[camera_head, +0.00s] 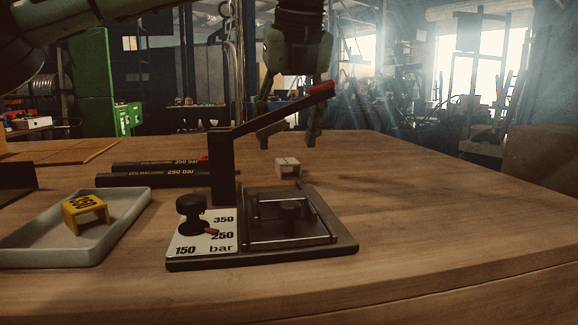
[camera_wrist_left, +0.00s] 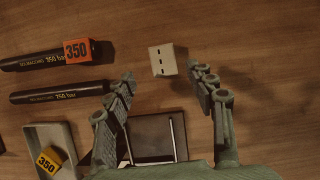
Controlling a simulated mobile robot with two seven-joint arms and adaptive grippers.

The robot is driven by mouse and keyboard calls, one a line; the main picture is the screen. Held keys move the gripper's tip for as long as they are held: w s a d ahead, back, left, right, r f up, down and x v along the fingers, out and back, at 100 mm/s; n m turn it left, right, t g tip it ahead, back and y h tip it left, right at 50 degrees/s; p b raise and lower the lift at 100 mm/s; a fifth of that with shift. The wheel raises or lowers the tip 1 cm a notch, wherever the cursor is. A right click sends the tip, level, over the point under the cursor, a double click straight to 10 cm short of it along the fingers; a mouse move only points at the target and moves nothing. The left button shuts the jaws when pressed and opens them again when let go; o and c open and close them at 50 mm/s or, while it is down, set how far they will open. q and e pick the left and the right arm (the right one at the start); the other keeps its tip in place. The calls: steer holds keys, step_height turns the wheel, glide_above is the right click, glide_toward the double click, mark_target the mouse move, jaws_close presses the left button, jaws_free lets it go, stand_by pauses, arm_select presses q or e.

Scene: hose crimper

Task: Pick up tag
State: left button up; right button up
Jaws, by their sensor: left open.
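A yellow tag marked 350 (camera_head: 86,212) stands in the grey tray at the left, and it also shows in the left wrist view (camera_wrist_left: 50,161). An orange tag marked 350 (camera_wrist_left: 77,51) sits at the end of the far hose; in the head view it is almost hidden behind the lever post. A small white block with dark slots (camera_head: 288,168) stands on the table behind the crimper. My left gripper (camera_head: 287,138) is open and empty, pointing down above the white block. In the wrist view the block (camera_wrist_left: 161,60) lies just beyond the gap between the fingertips.
The crimper (camera_head: 265,257) has a dial and a raised lever with a red end (camera_head: 321,89) close to my left gripper. Two black hoses (camera_head: 140,181) lie left of its post. The tray (camera_head: 130,222) stands front left. The table's right side is clear.

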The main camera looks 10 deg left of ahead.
mark_target(287, 160)
arm_select(q)
steer(key=x, duration=0.5)
steer(key=shift+w, duration=0.35)
steer(key=shift+c, duration=0.3)
steer(key=c, duration=0.8)
